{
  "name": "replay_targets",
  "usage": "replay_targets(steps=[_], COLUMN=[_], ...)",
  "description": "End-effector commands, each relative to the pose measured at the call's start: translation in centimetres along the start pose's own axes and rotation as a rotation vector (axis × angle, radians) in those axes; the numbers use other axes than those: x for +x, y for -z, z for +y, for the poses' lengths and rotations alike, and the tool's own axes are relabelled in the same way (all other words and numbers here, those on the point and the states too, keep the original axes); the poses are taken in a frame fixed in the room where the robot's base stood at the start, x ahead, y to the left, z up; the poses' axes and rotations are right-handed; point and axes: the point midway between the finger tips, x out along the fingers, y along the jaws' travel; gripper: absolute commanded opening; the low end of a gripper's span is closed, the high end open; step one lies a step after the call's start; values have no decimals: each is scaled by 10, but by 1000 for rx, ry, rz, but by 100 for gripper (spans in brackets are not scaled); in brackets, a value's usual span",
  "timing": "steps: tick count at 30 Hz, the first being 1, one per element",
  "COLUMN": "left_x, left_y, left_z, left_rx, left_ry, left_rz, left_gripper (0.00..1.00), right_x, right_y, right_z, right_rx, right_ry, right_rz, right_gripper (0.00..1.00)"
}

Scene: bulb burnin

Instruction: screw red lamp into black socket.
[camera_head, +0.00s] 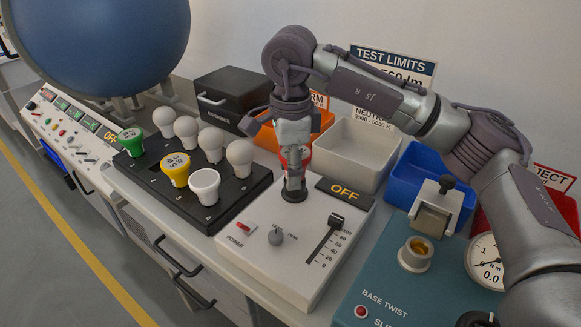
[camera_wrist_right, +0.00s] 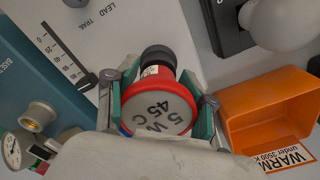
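The red lamp (camera_wrist_right: 160,105), with a red rim and a pale face marked "5 W 45 C", sits between the teal-padded fingers of my right gripper (camera_wrist_right: 163,112). The fingers close on its rim from both sides. In the head view my right gripper (camera_head: 293,165) points down over the white tester box, and only a bit of red shows beside it. The black socket (camera_head: 294,196) is directly below. In the right wrist view the lamp's neck meets the black socket (camera_wrist_right: 157,53); how deep it sits is hidden. My left gripper is not in view.
The white tester (camera_head: 262,275) has an OFF display (camera_head: 345,192), a red power switch and a slider. A black rack (camera_head: 228,210) of white, green and yellow lamps stands left. Orange, white (camera_head: 352,150), blue and red bins stand behind; a teal torque unit (camera_head: 375,285) is right.

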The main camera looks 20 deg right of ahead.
Motion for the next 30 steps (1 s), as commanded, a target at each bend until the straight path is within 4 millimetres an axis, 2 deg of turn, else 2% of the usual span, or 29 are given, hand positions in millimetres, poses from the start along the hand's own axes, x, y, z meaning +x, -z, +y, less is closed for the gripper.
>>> replay_targets(steps=[6, 9, 30], left_x=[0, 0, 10], left_y=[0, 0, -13], left_z=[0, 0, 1], left_rx=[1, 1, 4], left_ry=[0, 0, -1], left_rz=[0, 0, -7], left_gripper=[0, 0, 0], right_x=[2, 2, 5], right_y=[0, 0, 8], right_z=[2, 2, -1], right_rx=[2, 78, 1313], right_ry=[-8, -9, -10], right_rz=[3, 4, 19], right_gripper=[17, 17, 16])
